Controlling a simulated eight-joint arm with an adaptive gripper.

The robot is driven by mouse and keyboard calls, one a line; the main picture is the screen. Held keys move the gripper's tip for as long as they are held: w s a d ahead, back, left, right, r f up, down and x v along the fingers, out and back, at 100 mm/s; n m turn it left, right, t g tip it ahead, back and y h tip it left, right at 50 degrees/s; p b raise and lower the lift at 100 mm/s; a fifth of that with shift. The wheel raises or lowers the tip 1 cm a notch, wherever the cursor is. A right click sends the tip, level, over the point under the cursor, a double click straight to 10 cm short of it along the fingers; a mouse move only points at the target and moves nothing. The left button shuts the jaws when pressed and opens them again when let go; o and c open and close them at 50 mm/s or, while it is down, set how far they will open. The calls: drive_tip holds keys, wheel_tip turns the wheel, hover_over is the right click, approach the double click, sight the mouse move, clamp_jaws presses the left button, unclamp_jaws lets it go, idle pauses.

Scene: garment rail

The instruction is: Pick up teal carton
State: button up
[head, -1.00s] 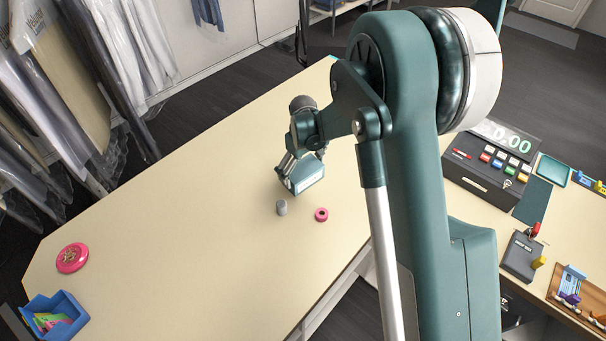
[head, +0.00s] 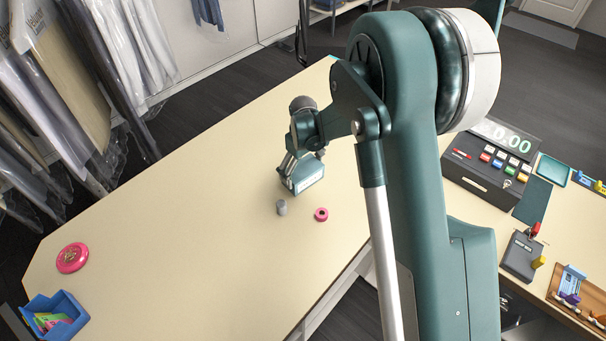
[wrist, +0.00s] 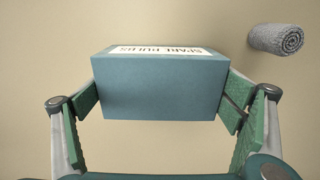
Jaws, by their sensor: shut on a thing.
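The teal carton (head: 305,176) is at my gripper over the cream counter, left of my arm in the head view. In the wrist view the teal carton (wrist: 158,88) fills the middle, with a white label on its top edge reading "SPARE BULBS". My gripper (wrist: 158,100) is shut on it, with one green-padded finger against each side. Whether the carton touches the counter cannot be told. My gripper (head: 298,165) is partly hidden behind its own links in the head view.
A grey rolled cloth (head: 282,208) and a pink ring (head: 321,214) are close to the carton; the roll (wrist: 276,39) also shows in the wrist view. A pink round tin (head: 72,258) and blue bin (head: 55,316) stand at lower left. A cash register (head: 488,160) is right.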

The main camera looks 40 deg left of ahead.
sight(303, 168)
drive_tip(key=shift+r, duration=0.1)
drive_tip(key=shift+r+b, duration=0.8)
drive_tip(key=shift+r, duration=4.15)
